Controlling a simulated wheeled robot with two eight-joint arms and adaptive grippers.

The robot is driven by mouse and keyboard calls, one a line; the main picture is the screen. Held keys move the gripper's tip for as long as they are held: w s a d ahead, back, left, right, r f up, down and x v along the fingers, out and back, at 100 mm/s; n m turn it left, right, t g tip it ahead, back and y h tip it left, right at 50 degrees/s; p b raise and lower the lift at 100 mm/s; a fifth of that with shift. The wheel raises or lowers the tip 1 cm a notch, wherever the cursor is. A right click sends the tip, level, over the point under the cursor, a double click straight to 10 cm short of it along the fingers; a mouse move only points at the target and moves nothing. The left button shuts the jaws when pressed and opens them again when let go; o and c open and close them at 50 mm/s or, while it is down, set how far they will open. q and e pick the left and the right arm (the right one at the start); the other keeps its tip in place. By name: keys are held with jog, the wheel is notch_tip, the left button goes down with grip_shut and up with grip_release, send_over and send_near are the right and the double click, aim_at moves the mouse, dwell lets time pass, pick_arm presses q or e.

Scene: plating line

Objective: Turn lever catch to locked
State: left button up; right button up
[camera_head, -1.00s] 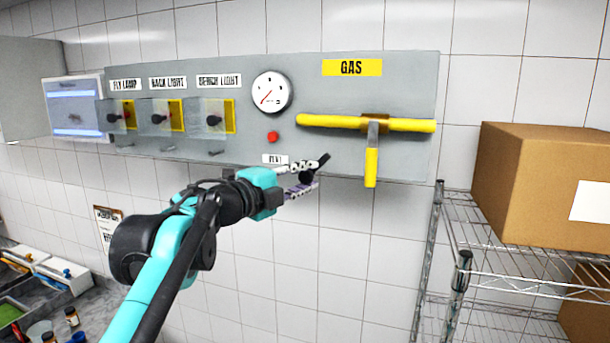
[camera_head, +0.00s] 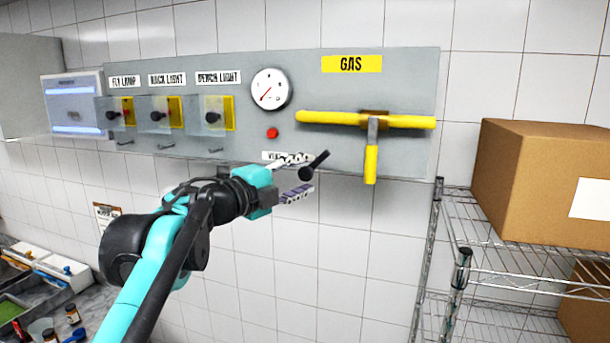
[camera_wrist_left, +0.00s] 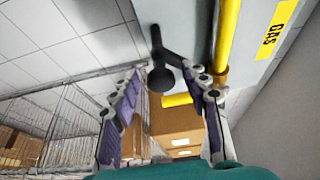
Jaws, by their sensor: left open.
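A black lever catch (camera_head: 316,164) with a round knob sticks out of the grey panel's lower edge, beside a small white label that the gripper partly covers. Its arm slants up to the right in the head view. In the left wrist view the lever (camera_wrist_left: 174,60) shows its dark knob between the fingertips. My left gripper (camera_head: 300,176) is open, with one finger above the knob and one below it. The wrist view shows both purple-padded fingers (camera_wrist_left: 162,88) spread, with a gap on each side of the knob. My right gripper is out of view.
The panel (camera_head: 230,75) also carries a yellow gas pipe with a hanging yellow handle (camera_head: 371,163), a gauge (camera_head: 271,89), a red button (camera_head: 272,133) and several covered switches. A wire shelf (camera_head: 520,270) with a cardboard box (camera_head: 540,190) stands to the right.

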pick_arm(q)
jog(key=v, duration=1.1)
jog(key=s+a+f+n+t+y+b, duration=0.1)
jog(key=a+f+n+y+b, duration=0.55)
jog(key=f, duration=0.65)
jog(key=a+f+n+t+y+b, duration=0.1)
jog(key=a+f+n+y+b, duration=0.25)
jog(key=f+n+b, duration=0.6)
jog(key=s+a+f+n+t+y+b, duration=0.1)
jog(key=a+f+n+y+b, duration=0.55)
jog(key=f, duration=1.15)
jog(key=s+d+f+n+g+h+b, duration=0.1)
jog(key=s+f+b, duration=0.4)
jog(key=f, duration=1)
jog(key=s+d+f+n+g+h+b, duration=0.1)
jog(key=s+f+g+b, duration=0.4)
jog(key=f, duration=0.9)
jog(key=s+d+f+n+g+h+b, duration=0.1)
jog(key=s+d+f+b, duration=0.4)
jog(key=f, duration=1)
jog(key=s+g+h+b, duration=0.1)
jog(key=g+b, duration=0.1)
jog(key=shift+s+f+n+h+b, duration=0.35)
jog(key=shift+d, duration=0.1)
